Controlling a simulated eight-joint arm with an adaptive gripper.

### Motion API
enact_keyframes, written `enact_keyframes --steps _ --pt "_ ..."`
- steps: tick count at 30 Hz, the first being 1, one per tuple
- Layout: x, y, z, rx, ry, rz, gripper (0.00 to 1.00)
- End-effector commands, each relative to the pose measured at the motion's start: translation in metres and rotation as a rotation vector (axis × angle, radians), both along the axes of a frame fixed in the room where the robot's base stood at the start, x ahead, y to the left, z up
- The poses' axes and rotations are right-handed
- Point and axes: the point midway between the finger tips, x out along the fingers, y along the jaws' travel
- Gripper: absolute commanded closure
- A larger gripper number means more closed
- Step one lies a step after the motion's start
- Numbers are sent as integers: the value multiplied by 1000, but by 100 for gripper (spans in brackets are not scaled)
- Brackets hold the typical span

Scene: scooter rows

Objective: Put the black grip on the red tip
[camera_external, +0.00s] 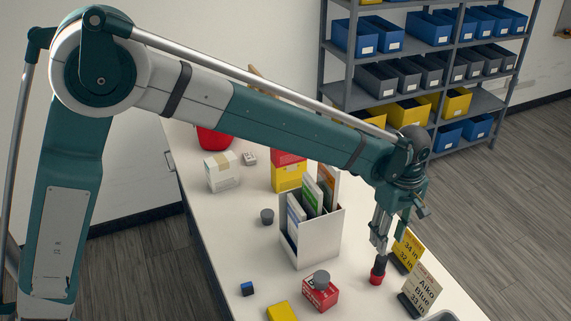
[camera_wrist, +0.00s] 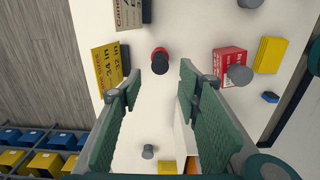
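The black grip (camera_external: 380,262) stands roughly upright on the red tip (camera_external: 376,278) near the table's right edge. In the wrist view the black grip (camera_wrist: 160,66) covers part of the red tip (camera_wrist: 160,50), which shows as a red rim behind it. How firmly the two are joined cannot be told. My gripper (camera_external: 380,246) points down just above the black grip. In the wrist view my gripper (camera_wrist: 158,82) has its fingers spread wide, with the black grip beyond and between the fingertips. Nothing is visibly held.
Sign cards (camera_external: 421,289) stand close right of the red tip. A white file holder (camera_external: 318,238) stands to the left. A red box (camera_external: 320,297) carries a grey cylinder (camera_external: 320,279); another grey cylinder (camera_external: 267,216), a blue cube (camera_external: 247,288) and a yellow block (camera_external: 281,312) lie farther left.

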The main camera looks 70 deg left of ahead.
Motion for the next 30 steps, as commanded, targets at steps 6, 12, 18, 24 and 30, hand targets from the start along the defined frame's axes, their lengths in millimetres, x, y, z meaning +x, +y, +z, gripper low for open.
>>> enact_keyframes --steps 6,12,18,24,30 --pt "0 0 0 0 0 0 66" --pt "-1 0 2 0 -2 -5 66" --pt "-12 0 15 1 -18 -45 66" --pt "-35 -1 41 4 -53 -134 66" --pt "-65 -1 70 13 -98 -246 66"
